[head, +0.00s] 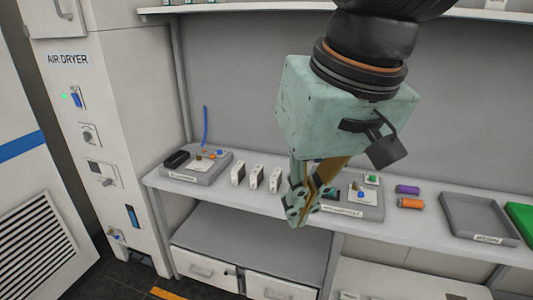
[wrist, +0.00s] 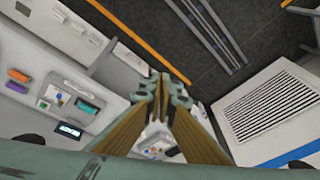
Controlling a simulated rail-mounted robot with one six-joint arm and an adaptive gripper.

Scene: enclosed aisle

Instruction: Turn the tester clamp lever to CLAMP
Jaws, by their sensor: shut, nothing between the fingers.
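My gripper (head: 300,205) is shut and empty, pointing down in front of the bench edge; its fingertips also show in the wrist view (wrist: 160,88). Two grey bench devices stand on the white bench. The right device (head: 366,208) has a green button and a blue knob, and my gripper hides its left part; it also shows in the wrist view (wrist: 68,105), with a small display. The left device (head: 207,168) carries a black block, small coloured knobs and a blue cable; my fingers partly hide it in the wrist view. Their labels are too small to read, and I cannot tell the clamp lever's position.
Several white modules (head: 256,176) stand between the devices. Purple (head: 408,189) and orange (head: 411,203) cylinders lie to the right, beside a grey tray (head: 478,217) and a green tray (head: 522,215). The air dryer cabinet (head: 85,120) stands at left. A shelf (head: 230,9) runs above.

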